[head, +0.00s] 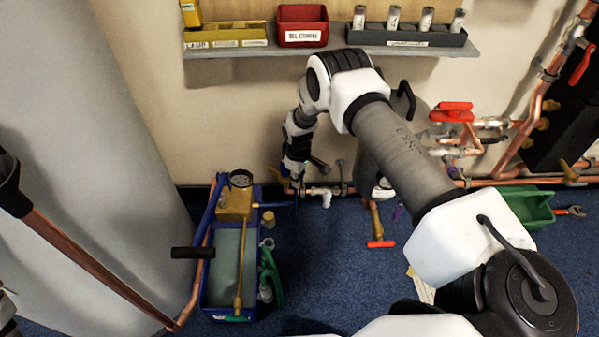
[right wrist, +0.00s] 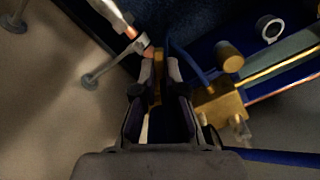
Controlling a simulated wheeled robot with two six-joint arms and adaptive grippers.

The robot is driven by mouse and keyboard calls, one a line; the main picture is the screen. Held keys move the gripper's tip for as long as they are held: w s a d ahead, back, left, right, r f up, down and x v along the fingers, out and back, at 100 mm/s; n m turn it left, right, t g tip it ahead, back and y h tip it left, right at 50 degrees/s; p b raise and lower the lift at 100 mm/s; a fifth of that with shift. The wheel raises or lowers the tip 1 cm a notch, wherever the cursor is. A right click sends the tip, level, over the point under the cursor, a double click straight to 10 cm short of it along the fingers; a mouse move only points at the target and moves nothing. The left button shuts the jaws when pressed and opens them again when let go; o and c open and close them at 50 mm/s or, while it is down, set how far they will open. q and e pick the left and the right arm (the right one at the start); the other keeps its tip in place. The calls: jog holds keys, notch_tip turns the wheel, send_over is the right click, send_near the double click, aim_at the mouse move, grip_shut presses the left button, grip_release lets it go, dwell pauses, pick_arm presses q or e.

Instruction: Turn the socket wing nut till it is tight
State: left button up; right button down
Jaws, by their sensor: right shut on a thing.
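My right gripper (head: 295,184) reaches down to the low pipe run at the wall. In the right wrist view the right gripper (right wrist: 158,85) is shut on a narrow brass-coloured piece (right wrist: 157,72), which I take to be the socket wing nut. The piece stands between the two fingers, beside the copper end of a pipe (right wrist: 149,52). In the head view the fingers and wrist hide most of it, so its turn angle and seating cannot be told.
A blue test pump (head: 205,285) with a brass body (head: 234,204) and gauge stands close left of the right gripper. A red-handled valve (head: 381,244) and green tray (head: 521,208) lie to the right. A shelf (head: 331,52) with bins is above.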

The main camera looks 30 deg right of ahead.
jog(key=m, duration=0.1)
jog(key=a+m+p, duration=0.1)
jog(key=m, duration=0.2)
jog(key=shift+a+r+m+p, duration=0.1)
jog(key=shift+a+m+p, duration=0.15)
jog(key=shift+m+p, duration=0.1)
dwell(0.3)
jog(key=c, duration=1.2)
grip_release()
jog(key=shift+s, duration=0.15)
jog(key=shift+a, duration=0.1)
notch_tip(320, 180, up, 12)
jog(key=shift+f, duration=0.1)
